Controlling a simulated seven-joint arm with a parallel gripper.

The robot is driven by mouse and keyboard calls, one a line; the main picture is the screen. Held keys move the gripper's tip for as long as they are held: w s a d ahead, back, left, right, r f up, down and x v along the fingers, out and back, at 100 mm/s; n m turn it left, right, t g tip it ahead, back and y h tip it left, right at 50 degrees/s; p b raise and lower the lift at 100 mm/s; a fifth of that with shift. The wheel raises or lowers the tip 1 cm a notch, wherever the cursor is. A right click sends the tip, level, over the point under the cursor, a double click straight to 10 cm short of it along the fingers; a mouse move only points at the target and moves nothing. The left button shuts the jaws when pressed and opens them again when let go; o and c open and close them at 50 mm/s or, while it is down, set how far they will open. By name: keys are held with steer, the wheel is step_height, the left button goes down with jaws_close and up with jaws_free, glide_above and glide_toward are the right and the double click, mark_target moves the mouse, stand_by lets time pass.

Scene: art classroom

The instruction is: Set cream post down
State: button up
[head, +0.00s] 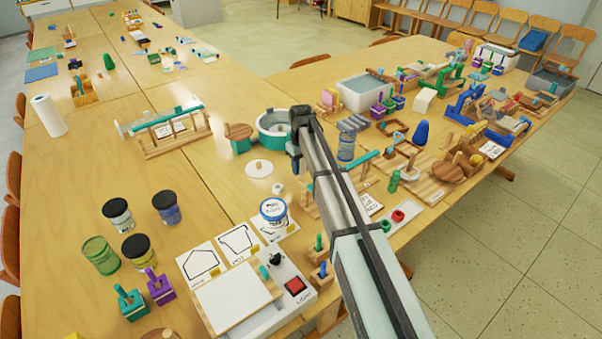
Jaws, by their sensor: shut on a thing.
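My gripper (296,163) is near the middle of the head view, pointing down over the wooden table (190,205). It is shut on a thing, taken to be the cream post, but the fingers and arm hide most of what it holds. A small pale piece (278,188) shows just below and left of the fingertips. I cannot tell whether it is part of the post or a separate thing on the table. A white disc with a small peg (259,169) lies left of my gripper.
A teal-rimmed round basin (274,128) stands just behind my gripper. Jars stand at left (118,215). The right side is crowded; bare table lies to the left.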

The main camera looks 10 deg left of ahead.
mark_target(301, 172)
steer(key=shift+f, duration=1.6)
steer(key=shift+f, duration=0.15)
steer(key=o, duration=1.1)
step_height(301, 172, up, 12)
steer(key=shift+r, duration=0.15)
